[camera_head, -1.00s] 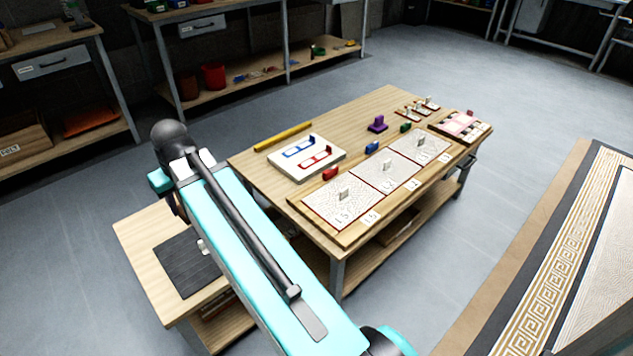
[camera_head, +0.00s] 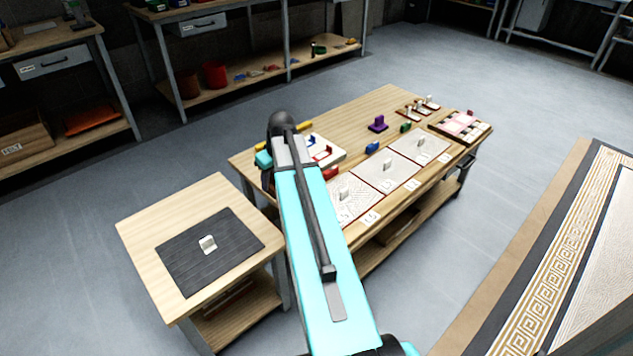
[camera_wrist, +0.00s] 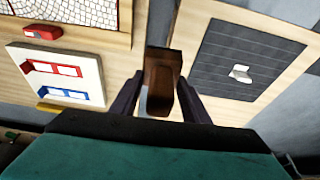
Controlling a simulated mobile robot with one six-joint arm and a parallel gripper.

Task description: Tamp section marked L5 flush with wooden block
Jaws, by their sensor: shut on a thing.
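My gripper (camera_wrist: 160,98) is shut on a brown wooden block (camera_wrist: 163,78), held between the two dark fingers above the gap between the tables. The nearest pale mosaic section (camera_head: 352,198) lies on the larger wooden table and has a white grip tab on top. A small label (camera_head: 370,217) beside it seems to read L5. My arm hides part of this section, and the gripper itself is hidden in the head view. The section's corner (camera_wrist: 85,10) shows at the top left of the wrist view. Whether any part of it stands proud is too small to tell.
Two similar sections (camera_head: 386,173) lie farther right in the row. A white tray with red and blue outlines (camera_wrist: 95,68) and a red block (camera_wrist: 42,32) are nearby. A smaller table (camera_head: 140,227) holds a dark mat (camera_head: 185,265) with a white tabbed piece (camera_head: 207,244).

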